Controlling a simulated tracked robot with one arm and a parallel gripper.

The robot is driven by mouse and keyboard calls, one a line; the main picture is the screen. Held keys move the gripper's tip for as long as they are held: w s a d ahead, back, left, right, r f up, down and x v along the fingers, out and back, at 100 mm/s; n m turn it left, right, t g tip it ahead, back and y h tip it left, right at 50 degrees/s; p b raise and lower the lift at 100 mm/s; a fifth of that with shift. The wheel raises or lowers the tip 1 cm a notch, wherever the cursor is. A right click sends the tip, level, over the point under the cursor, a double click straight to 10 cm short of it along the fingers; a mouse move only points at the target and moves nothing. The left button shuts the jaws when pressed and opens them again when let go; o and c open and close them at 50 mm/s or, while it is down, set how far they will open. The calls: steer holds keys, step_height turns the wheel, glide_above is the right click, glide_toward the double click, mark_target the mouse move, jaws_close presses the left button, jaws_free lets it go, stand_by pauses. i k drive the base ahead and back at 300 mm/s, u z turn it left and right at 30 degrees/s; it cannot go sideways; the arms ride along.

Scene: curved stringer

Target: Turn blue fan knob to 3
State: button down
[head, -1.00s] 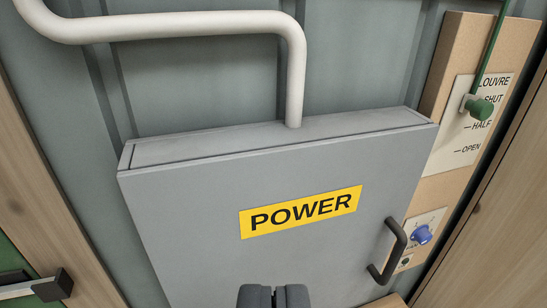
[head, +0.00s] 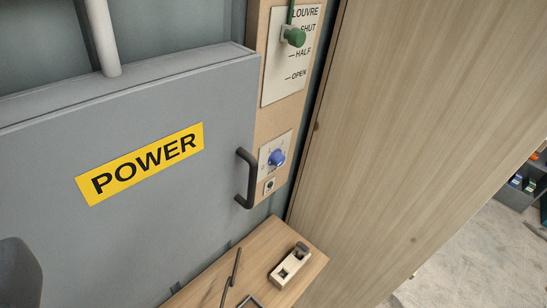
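The blue fan knob (head: 276,158) sits on a small pale dial plate (head: 271,146) on the wooden post, just right of the power box's black handle. Its markings are too small to read, so I cannot tell its setting. A dark grey rounded part, seemingly my gripper (head: 18,275), shows at the lower left edge, well left of the knob and apart from it. Its fingertips are not clear, so I cannot tell if it is open or shut.
The grey POWER box (head: 120,230) fills the left, with its black handle (head: 248,178) jutting out near the knob. A green louvre lever (head: 294,37) is above. A wooden bench (head: 312,268) below bears a small block-like tool (head: 290,265). A wooden panel (head: 410,110) stands at right.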

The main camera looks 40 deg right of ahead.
mark_target(277, 158)
steer(key=u, duration=1.9)
steer(key=k, duration=1.35)
steer(key=z, duration=2)
steer(key=i, duration=0.8)
steer(key=z, duration=0.05)
